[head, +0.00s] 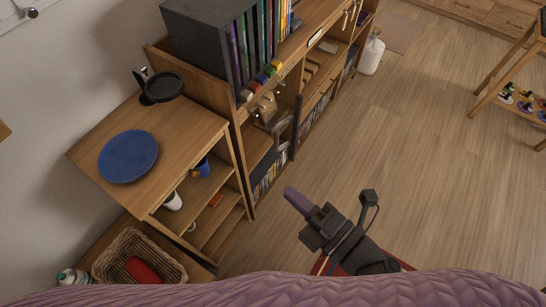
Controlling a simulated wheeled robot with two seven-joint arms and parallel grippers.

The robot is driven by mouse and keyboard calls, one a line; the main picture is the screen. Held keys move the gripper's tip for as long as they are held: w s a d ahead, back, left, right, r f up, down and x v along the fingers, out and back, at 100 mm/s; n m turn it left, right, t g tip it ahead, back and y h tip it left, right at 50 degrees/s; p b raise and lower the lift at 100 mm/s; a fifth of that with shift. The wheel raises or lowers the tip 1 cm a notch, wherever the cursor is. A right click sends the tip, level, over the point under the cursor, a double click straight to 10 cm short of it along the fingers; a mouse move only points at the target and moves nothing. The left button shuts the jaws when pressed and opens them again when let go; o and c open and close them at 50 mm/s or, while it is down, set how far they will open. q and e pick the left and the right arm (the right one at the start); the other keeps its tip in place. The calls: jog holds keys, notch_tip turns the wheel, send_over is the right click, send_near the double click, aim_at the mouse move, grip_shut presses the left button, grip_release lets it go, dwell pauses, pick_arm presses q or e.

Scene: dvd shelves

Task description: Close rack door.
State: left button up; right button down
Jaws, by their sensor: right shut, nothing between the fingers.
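The wooden rack (236,112) runs from the centre up to the right along the wall, with discs and cases on its shelves. A dark upright edge (297,126) stands at its front, beside the lower shelves. It may be the edge of the rack door, but I cannot tell how far the door is open. My right gripper (292,196) is shut and empty, in front of the rack and apart from it, pointing up and left. My left gripper is not in view.
A shelf unit left of the rack carries a blue plate (128,156) and a black pan (162,87). A wicker basket (138,258) holds a red item. A white jug (371,54) stands at the rack's far end.

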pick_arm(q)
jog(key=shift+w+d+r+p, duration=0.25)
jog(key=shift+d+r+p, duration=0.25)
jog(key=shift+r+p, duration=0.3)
pick_arm(e)
jog(key=w+a, duration=0.3)
jog(key=w, duration=0.6)
jog(key=shift+r, duration=0.2)
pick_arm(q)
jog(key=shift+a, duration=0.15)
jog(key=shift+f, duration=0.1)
